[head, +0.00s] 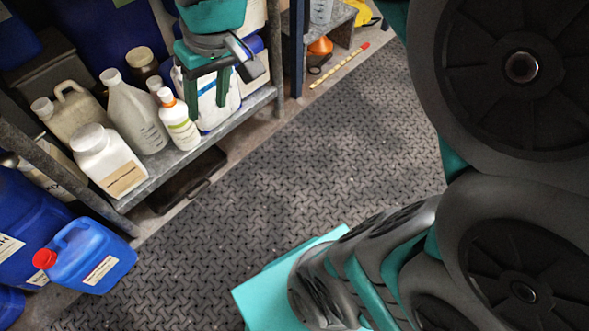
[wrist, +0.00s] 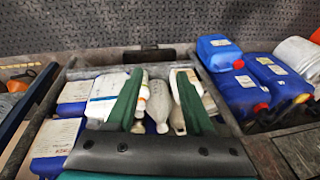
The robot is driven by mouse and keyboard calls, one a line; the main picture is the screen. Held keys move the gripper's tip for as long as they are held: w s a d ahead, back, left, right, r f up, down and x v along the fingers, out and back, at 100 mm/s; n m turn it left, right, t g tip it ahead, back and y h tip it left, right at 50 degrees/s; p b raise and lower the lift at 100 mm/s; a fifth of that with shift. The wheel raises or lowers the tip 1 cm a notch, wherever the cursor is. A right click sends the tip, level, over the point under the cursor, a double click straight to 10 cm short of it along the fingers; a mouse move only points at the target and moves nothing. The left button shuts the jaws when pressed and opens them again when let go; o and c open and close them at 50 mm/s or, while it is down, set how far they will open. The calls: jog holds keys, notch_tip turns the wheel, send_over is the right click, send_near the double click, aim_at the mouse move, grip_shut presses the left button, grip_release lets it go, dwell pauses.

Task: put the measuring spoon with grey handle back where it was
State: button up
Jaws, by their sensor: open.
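I cannot make out the measuring spoon with grey handle in either view. My gripper (head: 208,97) is open, above the front of the low metal shelf at the upper left of the head view. Its two green fingers point down before a white labelled container and hide part of it. In the wrist view the gripper (wrist: 158,85) also shows open, its fingers spread over the bottles on the shelf. I see nothing held between the fingers.
The metal shelf (head: 190,154) holds several bottles, including a white bottle with orange cap (head: 179,119). A blue jerrycan (head: 88,255) stands at lower left. A black tray (head: 180,188) lies under the shelf. A yellow stick (head: 335,68) lies near an orange funnel (head: 320,46). The patterned floor (head: 290,160) is clear.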

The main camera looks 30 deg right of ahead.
jog(key=s+d+f+m+g+h, duration=0.1)
jog(key=s+d+f+g, duration=0.1)
jog(key=s+f, duration=0.3)
jog(key=s+d+f+m+g+h, duration=0.1)
jog(key=s+d+f, duration=0.3)
jog(key=s, duration=0.8)
jog(key=shift+s+f+g, duration=0.2)
jog(key=shift+f+g, duration=0.2)
jog(key=shift+f, duration=0.35)
jog(key=shift+d, duration=0.1)
